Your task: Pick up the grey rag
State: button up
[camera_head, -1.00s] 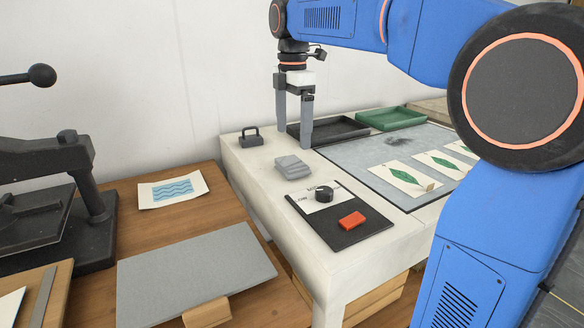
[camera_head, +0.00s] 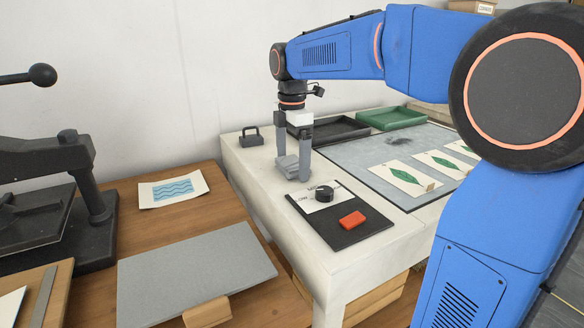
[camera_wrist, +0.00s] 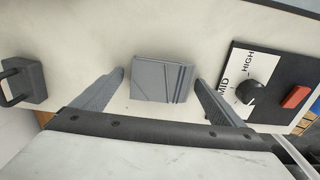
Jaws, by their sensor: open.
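The grey rag (camera_head: 287,163) is a small folded pad on the white tabletop. In the head view it is partly hidden by my gripper (camera_head: 293,170). In the wrist view the rag (camera_wrist: 162,82) lies between the two fingers of my open gripper (camera_wrist: 160,78), with a gap of pale surface showing on each side. The fingers point down at the rag, and neither finger visibly touches it in the wrist view.
A black control panel (camera_head: 338,235) with a dial (camera_head: 324,194) and a red button (camera_head: 352,219) is just right of the rag. A dark weight with a handle (camera_head: 250,138) stands behind left. Black (camera_head: 352,124) and green (camera_head: 420,118) trays lie at the back.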

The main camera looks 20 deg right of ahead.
aim_at(293, 162)
jog(key=c, duration=1.1)
jog(key=shift+r, duration=0.1)
jog(key=shift+c, duration=0.2)
notch_tip(293, 162, up, 10)
jog(key=o, duration=0.4)
jog(key=shift+c, duration=1.4)
jog(key=shift+d, duration=0.1)
